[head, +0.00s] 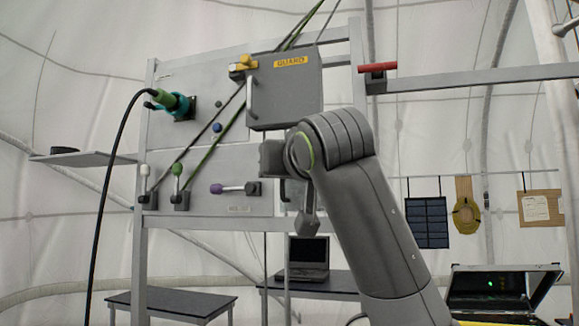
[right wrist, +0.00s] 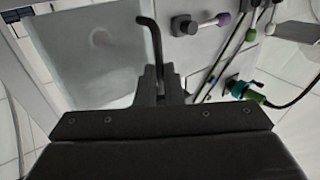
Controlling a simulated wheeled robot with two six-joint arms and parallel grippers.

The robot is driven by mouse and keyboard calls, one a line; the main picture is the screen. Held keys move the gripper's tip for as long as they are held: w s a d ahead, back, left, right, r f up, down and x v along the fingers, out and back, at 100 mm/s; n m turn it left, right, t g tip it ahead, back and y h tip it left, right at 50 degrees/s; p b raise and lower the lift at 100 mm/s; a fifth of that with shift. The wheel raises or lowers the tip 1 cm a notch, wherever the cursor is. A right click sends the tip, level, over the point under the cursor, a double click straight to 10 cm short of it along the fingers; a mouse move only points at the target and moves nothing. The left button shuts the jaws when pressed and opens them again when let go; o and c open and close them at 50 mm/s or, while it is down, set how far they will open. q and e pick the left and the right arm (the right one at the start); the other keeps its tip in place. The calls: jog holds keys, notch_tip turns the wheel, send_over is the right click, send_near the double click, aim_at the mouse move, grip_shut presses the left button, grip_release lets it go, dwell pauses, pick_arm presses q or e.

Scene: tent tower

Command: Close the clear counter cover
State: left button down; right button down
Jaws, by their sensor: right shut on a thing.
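A pale see-through pane (right wrist: 95,60), which looks like the clear counter cover, fills the upper left of the right wrist view. A dark bent handle (right wrist: 149,38) stands at its right edge. My right gripper (right wrist: 161,88) has its fingers closed around the lower end of this handle. In the head view my right arm reaches up to the panel frame, and the wrist (head: 272,158) is below the guard box. The arm hides most of the cover there, and I cannot tell how far it is open. My left gripper is not in view.
The grey guard box (head: 285,92) is just above my right wrist. The purple-tipped lever (head: 235,188) and green-tipped lever (head: 178,184) are to the left. A black cable hangs from the teal plug (head: 172,103). A grey beam (head: 480,77) crosses at upper right.

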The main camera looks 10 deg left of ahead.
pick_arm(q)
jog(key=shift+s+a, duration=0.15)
pick_arm(e)
jog(key=shift+s+a+r, duration=0.2)
jog(key=shift+a, duration=0.05)
jog(key=c, duration=1.9)
grip_release()
jog(key=shift+a, duration=0.1)
jog(key=shift+o, duration=1.4)
jog(key=shift+w+a+f, duration=0.1)
jog(key=shift+w+a, duration=0.05)
jog(key=shift+a, duration=0.2)
jog(key=shift+o, duration=0.4)
jog(key=shift+w+a, duration=0.1)
jog(key=shift+a, duration=0.2)
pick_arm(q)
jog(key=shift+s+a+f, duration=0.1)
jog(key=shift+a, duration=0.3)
pick_arm(e)
jog(key=shift+d+f, duration=0.1)
jog(key=shift+d, duration=0.1)
